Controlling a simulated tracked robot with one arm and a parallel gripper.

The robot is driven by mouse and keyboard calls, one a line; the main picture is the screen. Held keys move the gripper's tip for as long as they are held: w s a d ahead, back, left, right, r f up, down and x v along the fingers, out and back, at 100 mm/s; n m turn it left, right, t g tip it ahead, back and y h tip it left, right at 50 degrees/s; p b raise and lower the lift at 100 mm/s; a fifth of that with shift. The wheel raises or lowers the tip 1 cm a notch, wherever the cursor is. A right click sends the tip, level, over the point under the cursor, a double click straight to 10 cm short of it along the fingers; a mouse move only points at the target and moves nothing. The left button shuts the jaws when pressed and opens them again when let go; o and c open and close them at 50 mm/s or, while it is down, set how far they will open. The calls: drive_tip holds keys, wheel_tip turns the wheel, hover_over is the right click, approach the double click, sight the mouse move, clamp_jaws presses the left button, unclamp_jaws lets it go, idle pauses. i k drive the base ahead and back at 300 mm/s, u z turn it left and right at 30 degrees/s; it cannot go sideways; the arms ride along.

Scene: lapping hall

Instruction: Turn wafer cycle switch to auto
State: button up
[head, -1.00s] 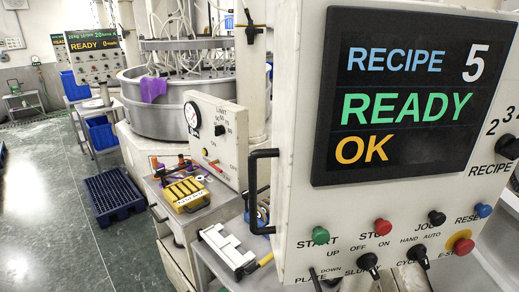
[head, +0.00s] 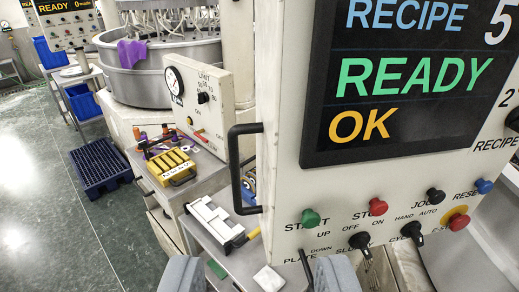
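The wafer cycle switch (head: 412,232) is a black knob low on the white control panel (head: 285,185), below the HAND and AUTO labels. HAND is on the left and AUTO on the right. Its lower end shows, but I cannot tell surely which label it points to. The CYCLE lettering is partly covered by the knob. Two grey fingers of my gripper (head: 259,268) show at the bottom edge, well apart and with nothing held between them. They are below and left of the switch, not touching it. The rest of the gripper is out of frame.
The slurry switch (head: 360,242) and plate switch (head: 305,266) sit to the left. Green start (head: 310,218), red stop (head: 378,207), black jog (head: 435,195) and blue reset (head: 484,186) buttons run above. The red emergency stop (head: 458,221) is right. A black handle (head: 236,170) juts out left.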

sight(413, 229)
drive_tip(key=u, duration=1.15)
drive_tip(key=k, duration=1.1)
drive_tip(key=z, duration=1.45)
drive_tip(key=i, duration=1)
